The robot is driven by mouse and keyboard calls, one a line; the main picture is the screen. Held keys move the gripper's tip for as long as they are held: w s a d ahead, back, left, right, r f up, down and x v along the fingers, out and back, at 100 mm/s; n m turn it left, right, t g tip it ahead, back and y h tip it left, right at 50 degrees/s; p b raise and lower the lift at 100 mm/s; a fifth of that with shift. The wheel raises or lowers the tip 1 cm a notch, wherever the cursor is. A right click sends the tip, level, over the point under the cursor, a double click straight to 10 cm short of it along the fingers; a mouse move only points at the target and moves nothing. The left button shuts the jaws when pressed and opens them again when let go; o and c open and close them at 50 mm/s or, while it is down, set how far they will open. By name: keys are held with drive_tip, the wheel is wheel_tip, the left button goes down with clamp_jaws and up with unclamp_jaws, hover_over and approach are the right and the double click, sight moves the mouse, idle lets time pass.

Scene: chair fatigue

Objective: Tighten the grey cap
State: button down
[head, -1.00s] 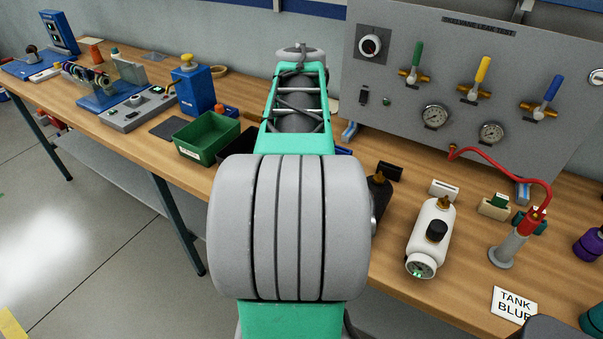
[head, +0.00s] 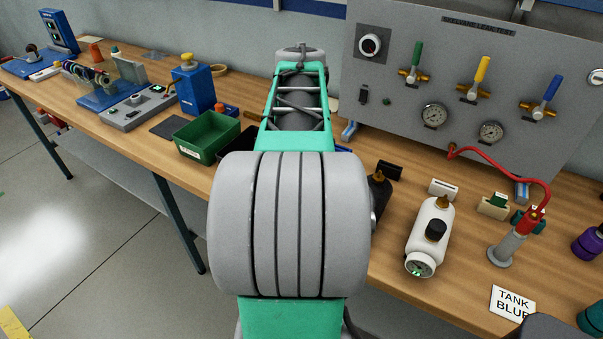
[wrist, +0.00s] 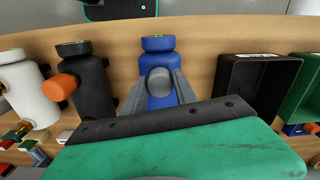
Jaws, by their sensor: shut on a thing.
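The lower part of the blue bottle is hidden behind my gripper. In the head view my own arm covers the gripper and the cap, and only a little blue shows beside the arm.
Left of the blue bottle stand a black bottle (wrist: 88,90) with an orange cap (wrist: 58,88) and a white bottle (wrist: 30,95). To its right are a black bin (wrist: 258,62) and a green bin (head: 208,140). A grey gauge panel (head: 400,80) stands behind.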

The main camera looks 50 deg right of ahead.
drive_tip(key=m, duration=0.3)
drive_tip(key=shift+r+p, duration=0.1)
drive_tip(key=shift+p, duration=0.25)
drive_tip(key=shift+m, duration=0.6)
drive_tip(key=m, duration=0.4)
drive_tip(key=shift+p, duration=0.3)
drive_tip(key=m, duration=0.3)
drive_tip(key=shift+p, duration=0.3)
drive_tip(key=shift+m, duration=0.5)
